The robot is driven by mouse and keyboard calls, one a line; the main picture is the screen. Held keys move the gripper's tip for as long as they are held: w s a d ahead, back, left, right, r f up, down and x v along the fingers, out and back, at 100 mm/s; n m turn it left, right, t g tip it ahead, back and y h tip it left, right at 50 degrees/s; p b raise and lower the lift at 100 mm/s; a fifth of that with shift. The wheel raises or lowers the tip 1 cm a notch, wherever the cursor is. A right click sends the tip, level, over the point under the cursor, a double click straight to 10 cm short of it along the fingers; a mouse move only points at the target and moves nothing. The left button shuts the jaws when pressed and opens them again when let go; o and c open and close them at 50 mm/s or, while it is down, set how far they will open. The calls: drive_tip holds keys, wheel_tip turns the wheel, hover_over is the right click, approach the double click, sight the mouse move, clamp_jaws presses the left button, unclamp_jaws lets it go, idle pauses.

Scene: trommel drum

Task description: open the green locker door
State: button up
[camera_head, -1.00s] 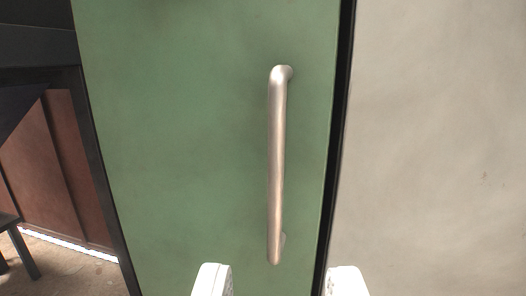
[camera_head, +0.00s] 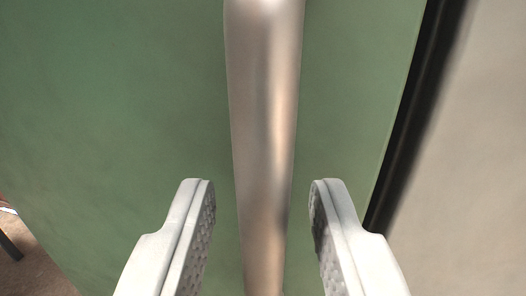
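The green locker door (camera_head: 130,110) fills most of the view and looks closed against its dark edge gap. Its vertical metal bar handle (camera_head: 264,120) runs from the top of the view down to the bottom, close to the camera. My gripper (camera_head: 262,190) is open, with one pale finger to the left of the handle and one to the right. A gap shows on both sides between the fingers and the bar. The handle's ends are not clearly visible.
A black gap (camera_head: 420,110) runs along the door's right edge. Beyond it is a plain beige panel (camera_head: 480,160). At the lower left, a bit of brown floor (camera_head: 35,270) and a dark leg-like piece show.

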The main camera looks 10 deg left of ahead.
drive_tip(key=shift+w+a, duration=0.1)
drive_tip(key=shift+w, duration=0.5)
clamp_jaws()
drive_tip(key=shift+s, duration=0.1)
